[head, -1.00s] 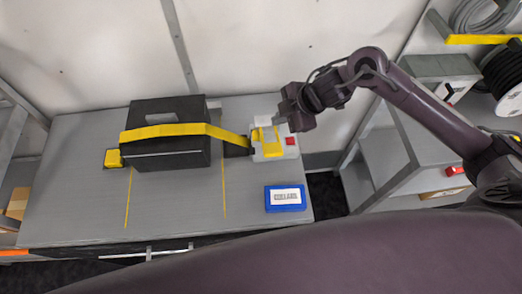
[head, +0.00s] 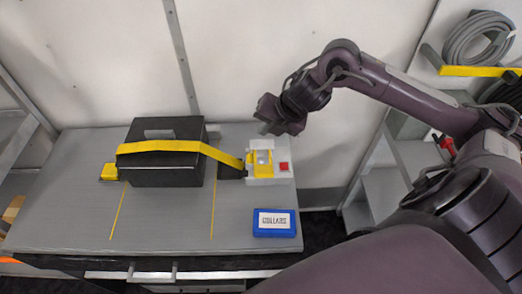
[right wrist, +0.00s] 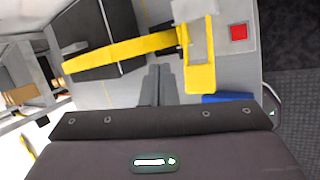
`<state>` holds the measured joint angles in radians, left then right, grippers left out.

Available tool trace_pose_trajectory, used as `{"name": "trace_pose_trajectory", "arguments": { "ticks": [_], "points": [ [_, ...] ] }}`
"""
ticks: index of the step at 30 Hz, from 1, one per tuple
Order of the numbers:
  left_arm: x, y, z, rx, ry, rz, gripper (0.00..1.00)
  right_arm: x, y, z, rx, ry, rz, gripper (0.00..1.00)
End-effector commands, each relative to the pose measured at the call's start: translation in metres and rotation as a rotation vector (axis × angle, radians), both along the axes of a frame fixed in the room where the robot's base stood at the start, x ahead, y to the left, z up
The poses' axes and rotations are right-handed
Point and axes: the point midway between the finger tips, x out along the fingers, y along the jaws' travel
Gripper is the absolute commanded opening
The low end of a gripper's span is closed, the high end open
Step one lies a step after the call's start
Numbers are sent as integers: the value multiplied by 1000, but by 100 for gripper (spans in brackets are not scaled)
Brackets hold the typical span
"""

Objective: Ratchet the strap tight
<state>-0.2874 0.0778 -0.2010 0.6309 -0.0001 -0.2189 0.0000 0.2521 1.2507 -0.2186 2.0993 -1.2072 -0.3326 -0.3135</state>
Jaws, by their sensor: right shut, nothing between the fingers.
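The yellow strap (head: 178,147) runs over the black case (head: 165,178) from a yellow end piece (head: 108,172) on the left to the ratchet unit (head: 268,178) on the right. The ratchet has a pale grey body, a yellow handle frame (head: 252,171) and a red square (head: 284,167). In the right wrist view, the yellow handle (right wrist: 200,78) and the strap (right wrist: 125,52) also show. My right gripper (head: 266,122) is shut and empty, above and behind the ratchet, apart from it. Its closed fingers (right wrist: 158,75) show in the right wrist view. My left gripper is out of view.
A blue labelled box (head: 274,232) lies on the grey bench (head: 160,225) in front of the ratchet. Yellow lines mark the bench top. Shelves with a coiled grey hose (head: 478,40) stand at the right.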

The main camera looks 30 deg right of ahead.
Motion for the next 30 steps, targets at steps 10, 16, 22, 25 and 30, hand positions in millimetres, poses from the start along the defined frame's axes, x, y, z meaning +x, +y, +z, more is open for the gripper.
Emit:
{"name": "trace_pose_trajectory", "arguments": {
  "ticks": [10,16,22,25,30],
  "points": [
    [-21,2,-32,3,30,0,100,-9,5,-33,-1,2,0,0],
    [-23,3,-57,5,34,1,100,-17,10,-60,0,2,-1,0],
    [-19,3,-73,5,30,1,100,-23,14,-78,-1,1,0,0],
    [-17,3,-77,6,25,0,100,-25,15,-82,0,1,-1,0],
    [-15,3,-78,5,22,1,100,-26,16,-83,1,0,-2,0]
  ]
}}
